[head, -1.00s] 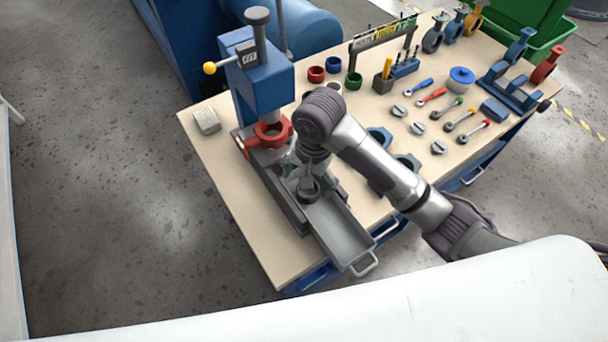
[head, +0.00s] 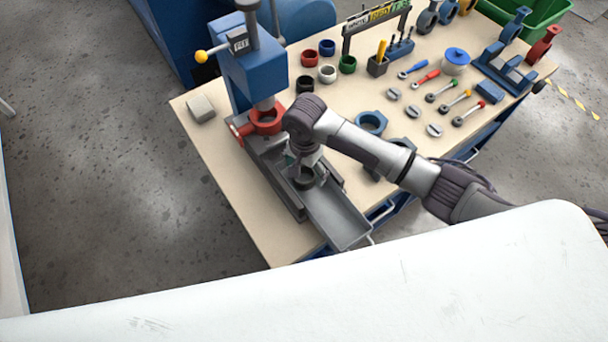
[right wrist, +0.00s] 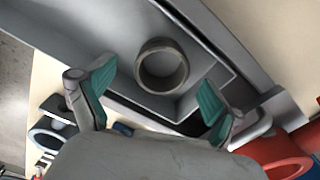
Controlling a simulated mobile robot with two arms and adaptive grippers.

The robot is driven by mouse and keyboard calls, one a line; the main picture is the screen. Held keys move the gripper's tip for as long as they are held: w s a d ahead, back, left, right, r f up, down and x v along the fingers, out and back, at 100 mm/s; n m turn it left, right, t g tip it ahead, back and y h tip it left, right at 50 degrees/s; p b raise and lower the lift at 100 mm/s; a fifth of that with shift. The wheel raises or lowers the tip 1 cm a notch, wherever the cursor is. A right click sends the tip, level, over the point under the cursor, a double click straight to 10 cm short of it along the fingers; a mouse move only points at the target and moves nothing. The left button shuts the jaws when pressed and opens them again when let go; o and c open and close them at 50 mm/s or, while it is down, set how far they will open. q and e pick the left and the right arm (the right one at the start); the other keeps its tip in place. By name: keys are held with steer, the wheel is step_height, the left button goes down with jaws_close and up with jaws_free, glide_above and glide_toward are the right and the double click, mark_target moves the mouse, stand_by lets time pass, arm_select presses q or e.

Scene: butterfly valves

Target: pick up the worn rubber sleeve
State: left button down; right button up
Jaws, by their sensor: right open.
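The worn rubber sleeve is a dark grey ring (head: 305,181) in the grey metal tray (head: 340,218) in front of the press. In the right wrist view the sleeve (right wrist: 162,66) stands with its round opening towards the camera, near the tray's inner step. My right gripper (head: 306,172) is over the tray, right at the sleeve in the head view. In the right wrist view its green-padded fingers (right wrist: 157,98) are spread wide, one on each side of the sleeve, with visible gaps. Nothing is held. My left gripper is not in view.
The blue press (head: 252,70) with a red collar (head: 265,121) stands just behind the tray. A grey block (head: 201,108) lies at left. Coloured rings, including a green one (head: 347,64), and several tools lie on the bench beyond my arm.

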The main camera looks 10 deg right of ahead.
mark_target(305, 180)
steer(key=shift+w+f, duration=0.15)
steer(key=shift+f, duration=1.4)
steer(key=c, duration=1.2)
steer(key=shift+r, duration=0.2)
